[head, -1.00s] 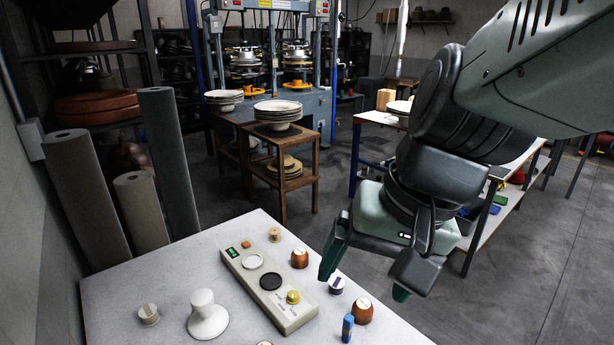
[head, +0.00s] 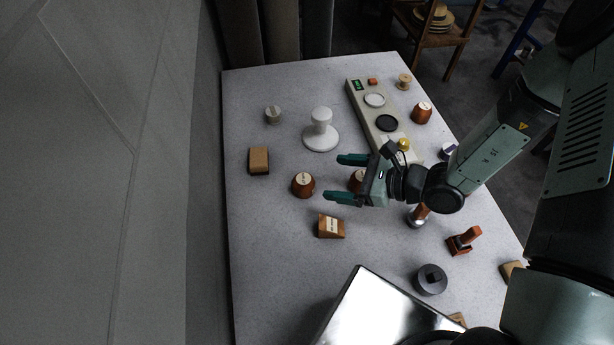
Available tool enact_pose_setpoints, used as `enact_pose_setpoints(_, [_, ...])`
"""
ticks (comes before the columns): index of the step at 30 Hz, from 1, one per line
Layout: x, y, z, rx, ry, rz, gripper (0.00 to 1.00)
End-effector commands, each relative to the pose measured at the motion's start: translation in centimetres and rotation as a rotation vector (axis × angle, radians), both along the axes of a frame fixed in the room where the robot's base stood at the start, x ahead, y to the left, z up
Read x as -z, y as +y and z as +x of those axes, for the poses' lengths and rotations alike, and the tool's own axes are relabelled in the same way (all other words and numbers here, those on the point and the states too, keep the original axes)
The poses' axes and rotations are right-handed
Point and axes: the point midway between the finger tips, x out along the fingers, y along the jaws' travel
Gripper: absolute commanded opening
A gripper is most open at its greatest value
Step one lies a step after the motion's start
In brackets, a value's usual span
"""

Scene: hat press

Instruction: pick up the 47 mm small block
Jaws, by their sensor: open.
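Small rounded brown blocks with pale labelled tops stand on the table: one (head: 303,185) just left of my gripper, one (head: 355,181) seen between its fingers and partly hidden by it, and one (head: 421,113) beyond the control panel. The labels are too small to read, so I cannot tell which is the 47 mm one. My gripper (head: 342,178) is open, with its green fingers pointing left. It appears to be above the table, and I see nothing held.
The control panel (head: 360,98) and a white stand (head: 321,140) are at the back. Tan blocks (head: 259,160) (head: 331,227), a dark grey cylinder (head: 430,279) and a shiny box (head: 375,310) are also on the table (head: 270,265). The left front is bare.

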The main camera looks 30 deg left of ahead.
Motion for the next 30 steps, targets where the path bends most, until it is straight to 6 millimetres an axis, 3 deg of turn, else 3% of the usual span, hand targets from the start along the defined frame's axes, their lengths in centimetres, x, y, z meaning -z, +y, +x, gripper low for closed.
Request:
enact_pose_setpoints(1, [1.4,0.3,-0.5,0.03,0.04,-0.001,0.88])
enact_pose_setpoints(6, [3.5,0.8,-1.0,0.086,0.094,-0.007,0.88])
enact_pose_setpoints(30, [7.2,10.0,-2.4,0.086,0.096,-0.007,0.88])
